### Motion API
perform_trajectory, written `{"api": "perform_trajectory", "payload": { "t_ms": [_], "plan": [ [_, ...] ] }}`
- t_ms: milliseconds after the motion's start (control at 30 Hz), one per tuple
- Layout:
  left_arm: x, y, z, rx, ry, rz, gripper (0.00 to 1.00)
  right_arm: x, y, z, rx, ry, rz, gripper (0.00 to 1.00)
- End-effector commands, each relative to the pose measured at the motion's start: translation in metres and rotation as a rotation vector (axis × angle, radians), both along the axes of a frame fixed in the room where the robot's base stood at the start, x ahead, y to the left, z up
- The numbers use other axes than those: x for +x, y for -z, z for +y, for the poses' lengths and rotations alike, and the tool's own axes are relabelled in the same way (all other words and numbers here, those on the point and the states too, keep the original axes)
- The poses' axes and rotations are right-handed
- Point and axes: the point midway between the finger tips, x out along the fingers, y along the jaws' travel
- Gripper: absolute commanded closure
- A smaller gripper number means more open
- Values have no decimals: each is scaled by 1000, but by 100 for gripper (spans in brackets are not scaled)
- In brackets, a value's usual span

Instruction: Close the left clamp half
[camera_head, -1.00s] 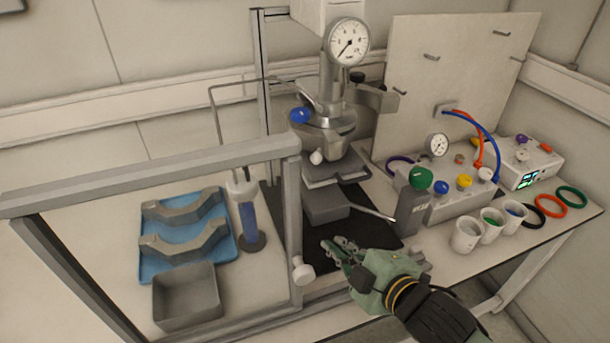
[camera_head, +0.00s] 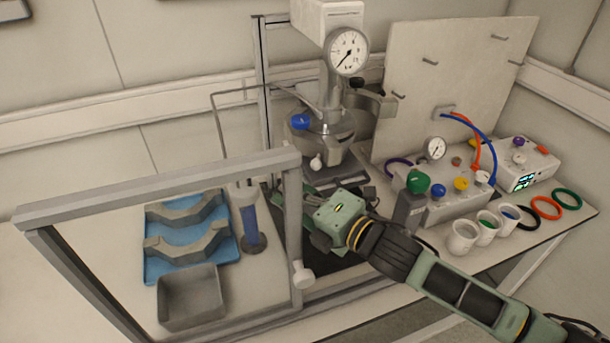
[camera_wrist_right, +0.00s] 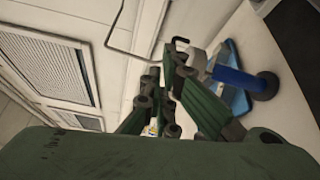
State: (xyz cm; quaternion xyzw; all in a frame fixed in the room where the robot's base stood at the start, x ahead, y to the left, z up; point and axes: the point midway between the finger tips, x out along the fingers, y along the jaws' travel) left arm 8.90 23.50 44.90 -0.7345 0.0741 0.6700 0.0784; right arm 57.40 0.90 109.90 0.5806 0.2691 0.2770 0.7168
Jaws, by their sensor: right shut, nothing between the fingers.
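Two grey, bracket-shaped clamp halves lie on a blue tray (camera_head: 157,268) at the left: a rear one (camera_head: 188,212) and a front one (camera_head: 188,246). I cannot tell which is called left. The metal reactor (camera_head: 322,138) stands behind the frame, its gauge above. My right gripper (camera_head: 308,220) is at the frame's right post, below and in front of the reactor, its fingertips partly hidden by the post. In the right wrist view its fingers (camera_wrist_right: 166,72) are shut and empty. My left gripper is not in view.
A grey frame (camera_head: 160,180) with an upright post (camera_head: 294,220) stands between tray and gripper. A blue cylinder (camera_head: 250,220) stands beside the tray, an empty grey bin (camera_head: 190,298) in front.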

Motion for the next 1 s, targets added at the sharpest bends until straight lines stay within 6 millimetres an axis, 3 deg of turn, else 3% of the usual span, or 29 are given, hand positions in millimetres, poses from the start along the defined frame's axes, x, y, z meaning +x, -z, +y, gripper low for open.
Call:
{"api": "perform_trajectory", "payload": {
  "t_ms": [67,300,767,1000],
  "plan": [
    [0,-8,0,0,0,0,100,9,-3,6,-2,1,0,100],
    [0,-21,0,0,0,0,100,20,-7,-23,-3,0,1,100],
    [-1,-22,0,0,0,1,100,23,-7,-30,-1,-1,-1,100],
    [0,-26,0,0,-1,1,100,27,-9,-56,-5,2,-1,100]
  ]
}}
